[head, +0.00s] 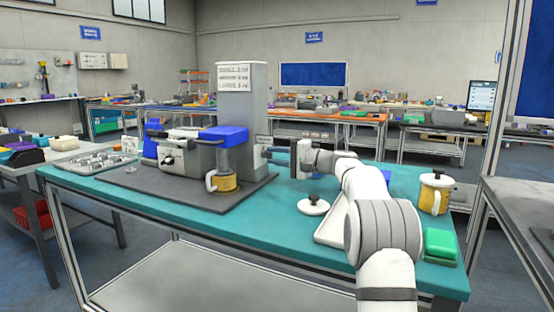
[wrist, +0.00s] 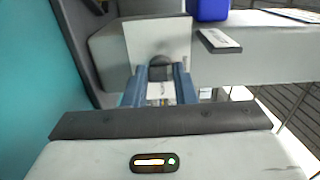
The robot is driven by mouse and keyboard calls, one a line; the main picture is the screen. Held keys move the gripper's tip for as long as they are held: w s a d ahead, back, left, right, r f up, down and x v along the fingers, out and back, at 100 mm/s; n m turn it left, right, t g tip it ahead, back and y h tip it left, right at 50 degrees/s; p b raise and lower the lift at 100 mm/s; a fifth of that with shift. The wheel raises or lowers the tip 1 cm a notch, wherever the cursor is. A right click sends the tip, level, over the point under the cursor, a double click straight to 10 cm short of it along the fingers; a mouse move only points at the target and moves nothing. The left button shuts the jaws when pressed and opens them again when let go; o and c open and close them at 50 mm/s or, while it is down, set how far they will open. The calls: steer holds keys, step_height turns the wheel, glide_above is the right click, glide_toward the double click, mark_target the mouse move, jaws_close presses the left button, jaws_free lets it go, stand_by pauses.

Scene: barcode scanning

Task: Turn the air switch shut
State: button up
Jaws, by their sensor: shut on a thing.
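The machine with a tall grey column (head: 241,95) stands on a dark mat on the teal table in the head view. My gripper (head: 268,155) is at the right side of this column, level with its lower part. In the wrist view my gripper (wrist: 159,92) has its two blue-grey fingers on either side of a dark rounded knob, which I take to be the air switch (wrist: 160,68). The knob sits in front of a pale plate on the grey housing. The fingers are shut on it. The knob is hidden in the head view, and its turn angle is unclear.
A white lid (head: 313,205) lies on the table below my gripper. Another lidded jar (head: 435,195) and a green block (head: 440,243) are at the right. The table's front middle is clear.

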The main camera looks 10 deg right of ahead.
steer(key=shift+f, duration=0.15)
steer(key=o, duration=1)
steer(key=shift+s+d, duration=0.1)
steer(key=p+v, duration=0.1)
steer(key=v, duration=0.6)
steer(key=shift+s+d, duration=0.2)
